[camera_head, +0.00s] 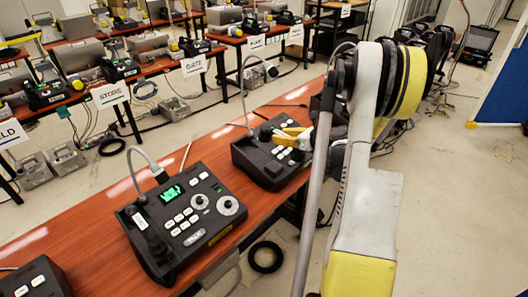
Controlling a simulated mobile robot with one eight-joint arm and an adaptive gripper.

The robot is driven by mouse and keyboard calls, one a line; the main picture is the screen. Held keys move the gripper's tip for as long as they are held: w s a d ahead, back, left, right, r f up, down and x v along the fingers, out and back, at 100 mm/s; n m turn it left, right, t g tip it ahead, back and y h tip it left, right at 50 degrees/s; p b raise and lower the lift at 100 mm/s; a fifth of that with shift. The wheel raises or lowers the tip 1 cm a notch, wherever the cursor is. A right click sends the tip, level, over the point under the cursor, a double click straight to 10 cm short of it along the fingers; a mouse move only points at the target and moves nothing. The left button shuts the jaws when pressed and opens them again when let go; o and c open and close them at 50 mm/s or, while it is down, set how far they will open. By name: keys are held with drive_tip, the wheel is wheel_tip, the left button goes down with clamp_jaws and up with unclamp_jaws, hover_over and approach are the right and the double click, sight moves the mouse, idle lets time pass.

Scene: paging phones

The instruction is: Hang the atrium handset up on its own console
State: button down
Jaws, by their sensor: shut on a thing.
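My gripper (290,137), with yellow fingers, is over a dark paging console (262,158) on the wooden desk, right of centre. It is shut on a dark thing, seemingly a handset, mostly hidden by the fingers and my arm. That console's right side is hidden too. A nearer console (190,222) has a lit green display, white keys and round dials. A black handset-like piece with a white label (140,221) lies along its left side. I cannot read which console is the atrium one.
A gooseneck microphone (137,160) rises behind the near console, and another (243,85) behind the far one. Part of a third console (36,280) shows at bottom left. Bare desk (92,228) lies left of the near console. Other desks with signs, such as STORE (110,95), stand behind.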

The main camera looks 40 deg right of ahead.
drive_tip(key=shift+w+a+f+b, duration=0.15)
drive_tip(key=shift+w+f+b, duration=0.55)
drive_tip(key=shift+w+f, duration=1.15)
drive_tip(key=shift+w+a+f+b, duration=0.15)
drive_tip(key=shift+w+f+b, duration=0.55)
drive_tip(key=shift+w+f, duration=1.15)
drive_tip(key=shift+w+a+f+b, duration=0.15)
drive_tip(key=shift+w+f+b, duration=0.55)
drive_tip(key=shift+w+f, duration=1.15)
drive_tip(key=shift+w+r, duration=0.1)
drive_tip(key=shift+r, duration=0.1)
drive_tip(key=shift+f, duration=0.15)
drive_tip(key=c, duration=1.2)
unclamp_jaws()
drive_tip(key=shift+o, duration=0.2)
